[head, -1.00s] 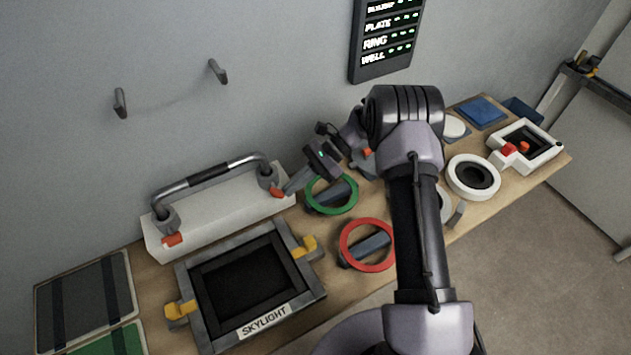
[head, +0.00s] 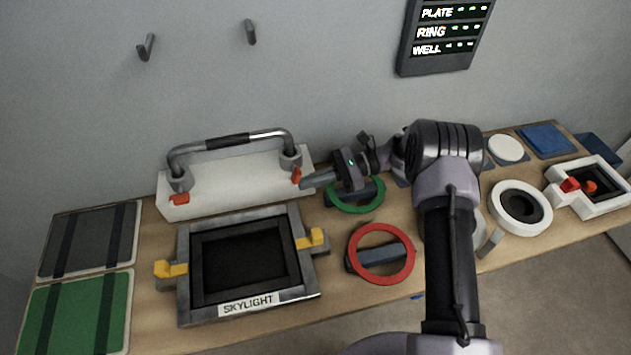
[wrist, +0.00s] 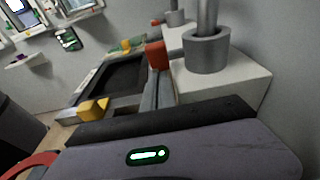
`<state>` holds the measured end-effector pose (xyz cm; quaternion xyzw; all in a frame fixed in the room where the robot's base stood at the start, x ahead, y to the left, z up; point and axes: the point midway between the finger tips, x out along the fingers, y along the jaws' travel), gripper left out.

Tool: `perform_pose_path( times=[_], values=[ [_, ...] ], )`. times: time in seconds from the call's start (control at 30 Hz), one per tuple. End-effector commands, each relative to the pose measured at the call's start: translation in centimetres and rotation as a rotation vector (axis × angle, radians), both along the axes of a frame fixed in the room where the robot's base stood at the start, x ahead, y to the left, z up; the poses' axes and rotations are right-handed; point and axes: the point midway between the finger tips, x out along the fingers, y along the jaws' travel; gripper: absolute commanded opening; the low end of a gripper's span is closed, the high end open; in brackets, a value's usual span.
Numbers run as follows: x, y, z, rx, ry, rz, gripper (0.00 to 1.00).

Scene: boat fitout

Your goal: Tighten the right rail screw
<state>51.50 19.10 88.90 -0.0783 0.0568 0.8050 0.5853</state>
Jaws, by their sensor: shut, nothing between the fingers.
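The metal rail (head: 232,143) with a dark grip stands on a white block (head: 236,186) against the wall. Its right post (head: 290,162) has a red screw lever (head: 296,176) at its base; the left post has another red lever (head: 180,199). My gripper (head: 308,181) is shut and empty, its tips at or very near the right red lever; contact is hard to tell. In the wrist view the red lever (wrist: 155,56) stands upright just beyond the finger ends, beside the grey post collar (wrist: 207,52).
The skylight frame (head: 186,301) with yellow latches lies in front of the block. A green ring (head: 341,207) is below my wrist, and a red ring (head: 352,262) is nearer the front. A white ring (head: 508,221) and white-framed box (head: 597,205) stand right.

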Motion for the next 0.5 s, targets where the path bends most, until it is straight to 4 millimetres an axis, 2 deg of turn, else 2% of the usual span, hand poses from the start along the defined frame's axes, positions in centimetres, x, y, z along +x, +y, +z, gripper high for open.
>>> perform_pose_path(
  times=[0.5],
  values=[
    [-0.4, 1.3, -1.2, -0.001, 0.0, 0.0, 0.0]
  ],
)
